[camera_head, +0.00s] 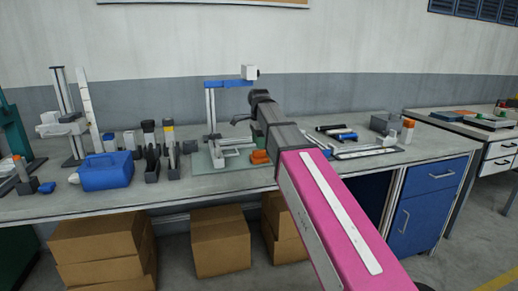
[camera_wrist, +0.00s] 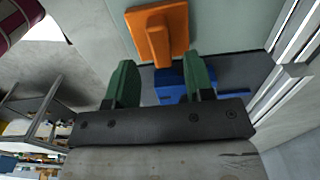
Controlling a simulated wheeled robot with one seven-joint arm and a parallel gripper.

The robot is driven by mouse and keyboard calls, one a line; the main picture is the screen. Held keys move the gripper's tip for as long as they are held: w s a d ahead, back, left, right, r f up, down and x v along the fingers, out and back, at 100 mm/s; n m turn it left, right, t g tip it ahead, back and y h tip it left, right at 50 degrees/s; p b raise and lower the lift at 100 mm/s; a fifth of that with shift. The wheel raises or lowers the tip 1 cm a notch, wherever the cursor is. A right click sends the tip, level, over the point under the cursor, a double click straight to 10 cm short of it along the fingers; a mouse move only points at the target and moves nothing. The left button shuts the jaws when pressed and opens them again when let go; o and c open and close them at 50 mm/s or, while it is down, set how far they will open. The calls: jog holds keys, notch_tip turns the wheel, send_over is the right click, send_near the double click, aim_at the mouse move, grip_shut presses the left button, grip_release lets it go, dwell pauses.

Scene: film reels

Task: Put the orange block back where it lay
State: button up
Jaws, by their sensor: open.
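The orange block (camera_head: 260,156) lies on the pale green mat (camera_head: 205,160) on the workbench, partly hidden by my arm in the head view. In the wrist view the orange block (camera_wrist: 176,22) looks like a flat plate with a raised ridge. My gripper (camera_wrist: 160,64) has two green fingers spread apart with nothing held between them. The block appears just beyond the fingertips, roughly centred on the gap; I cannot tell the exact distance. The fingertips are not clear in the head view.
A measuring stand with a blue arm (camera_head: 228,84) rises from the mat. A blue part (camera_wrist: 172,82) shows between the fingers. A blue case (camera_head: 105,171) stands at left, with several dark holders near it. Tools and a tray (camera_head: 368,152) lie right of my arm.

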notch_tip(320, 180, up, 9)
dwell(0.3)
jog(key=shift+f, duration=0.1)
